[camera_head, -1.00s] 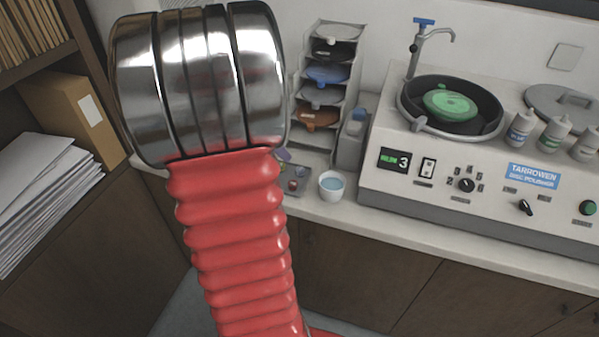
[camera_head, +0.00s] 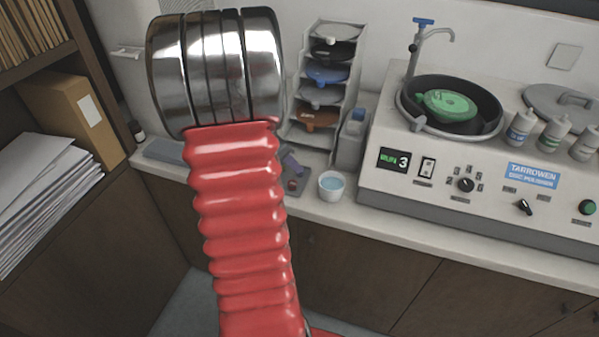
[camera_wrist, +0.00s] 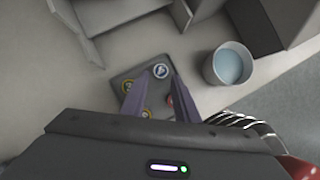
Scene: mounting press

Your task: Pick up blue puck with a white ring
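The blue puck with a white ring (camera_wrist: 161,71) lies near the far edge of a small dark grey tray (camera_wrist: 119,76) in the wrist view. My gripper (camera_wrist: 155,79) is open and empty, its two purple-grey fingers pointing over the tray. The puck appears between the fingertips, slightly beyond them; their height above it is unclear. In the head view my arm hides much of the tray (camera_head: 300,190), and the blue puck cannot be made out.
A white cup of bluish liquid (camera_wrist: 229,65) stands right of the tray; it also shows in the head view (camera_head: 332,186). A rack of discs (camera_head: 338,125) and a grey holder (camera_head: 352,150) stand behind. The polishing machine (camera_head: 480,190) fills the right side.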

